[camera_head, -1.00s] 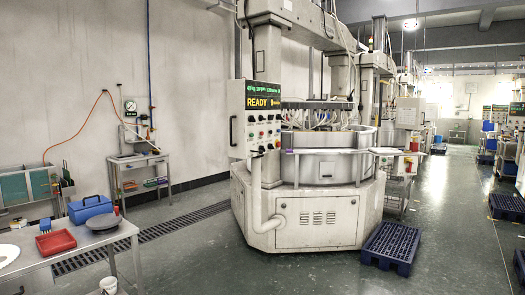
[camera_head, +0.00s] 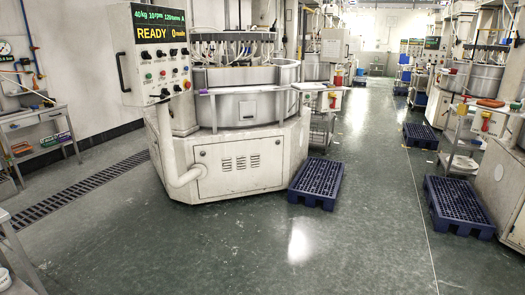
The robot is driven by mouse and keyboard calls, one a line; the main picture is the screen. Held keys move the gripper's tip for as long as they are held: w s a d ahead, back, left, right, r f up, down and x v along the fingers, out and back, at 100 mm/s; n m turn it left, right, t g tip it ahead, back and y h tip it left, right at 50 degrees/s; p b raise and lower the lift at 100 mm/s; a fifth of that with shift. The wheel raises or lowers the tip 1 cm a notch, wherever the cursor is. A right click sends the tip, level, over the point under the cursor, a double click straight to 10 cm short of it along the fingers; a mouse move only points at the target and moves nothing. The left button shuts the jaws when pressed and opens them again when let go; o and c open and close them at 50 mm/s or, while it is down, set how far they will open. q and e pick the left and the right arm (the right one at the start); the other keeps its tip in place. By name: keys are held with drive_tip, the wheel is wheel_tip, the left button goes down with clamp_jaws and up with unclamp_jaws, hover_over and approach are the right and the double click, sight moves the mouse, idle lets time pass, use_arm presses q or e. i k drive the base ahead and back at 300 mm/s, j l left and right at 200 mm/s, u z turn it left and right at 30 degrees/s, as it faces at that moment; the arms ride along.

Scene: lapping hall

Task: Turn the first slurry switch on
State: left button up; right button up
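The control panel (camera_head: 158,64) of the nearest lapping machine stands at the upper left, facing me. Its display (camera_head: 160,26) reads READY with green figures above. Below the display are several small switches, knobs and buttons (camera_head: 165,74), including red and green ones. Their labels are too small to read, so I cannot tell which is the first slurry switch or how it is set. Neither of my grippers shows in the head view.
The lapping machine's pale base (camera_head: 240,160) fills the middle left. Blue pallets lie beside it (camera_head: 317,183) and at the right (camera_head: 459,206). A bench corner (camera_head: 12,232) shows at the lower left. The green floor (camera_head: 300,245) in front of the machine is clear.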

sight(165, 91)
drive_tip(key=i+z, duration=0.2)
drive_tip(key=i, duration=1.6)
